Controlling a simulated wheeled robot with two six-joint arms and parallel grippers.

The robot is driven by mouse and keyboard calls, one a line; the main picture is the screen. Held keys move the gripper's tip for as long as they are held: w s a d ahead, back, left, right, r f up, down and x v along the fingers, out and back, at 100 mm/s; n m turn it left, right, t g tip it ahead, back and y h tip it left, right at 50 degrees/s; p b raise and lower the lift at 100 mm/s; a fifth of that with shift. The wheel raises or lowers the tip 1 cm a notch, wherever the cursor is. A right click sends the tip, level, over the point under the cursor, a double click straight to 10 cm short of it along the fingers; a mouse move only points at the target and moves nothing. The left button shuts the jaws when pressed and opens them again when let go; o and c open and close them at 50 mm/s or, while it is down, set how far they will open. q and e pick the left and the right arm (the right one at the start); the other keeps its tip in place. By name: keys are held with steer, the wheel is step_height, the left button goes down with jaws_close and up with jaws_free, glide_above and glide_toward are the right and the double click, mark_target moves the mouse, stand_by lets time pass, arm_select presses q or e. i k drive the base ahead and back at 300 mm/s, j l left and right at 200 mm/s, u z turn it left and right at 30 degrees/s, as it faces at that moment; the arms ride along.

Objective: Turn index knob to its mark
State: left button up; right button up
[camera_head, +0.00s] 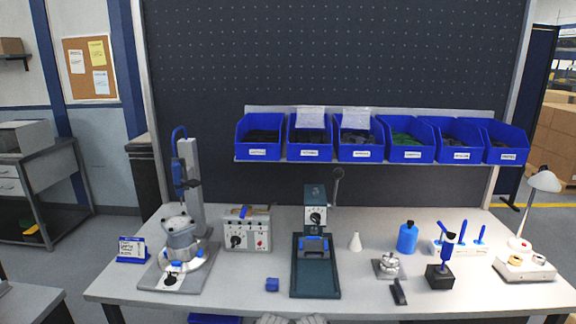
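Several knobs show, and I cannot tell for sure which is the index knob. A black knob (171,279) is at the front of the grey fixture base at the left, below a metal housing (181,238). Another black knob (236,241) with a white pointer is on the face of a grey control box (248,231). A round dial (315,216) is on the head of the dark green press (315,266). The marks around them are too small to read. Neither of my grippers is in view.
The workbench (230,292) has clear room along its front. Blue bins (360,152) hang above.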

mark_target(170, 280)
steer(key=u, duration=0.85)
steer(key=l+u, duration=0.1)
steer(key=l, duration=0.15)
steer(key=k, duration=0.05)
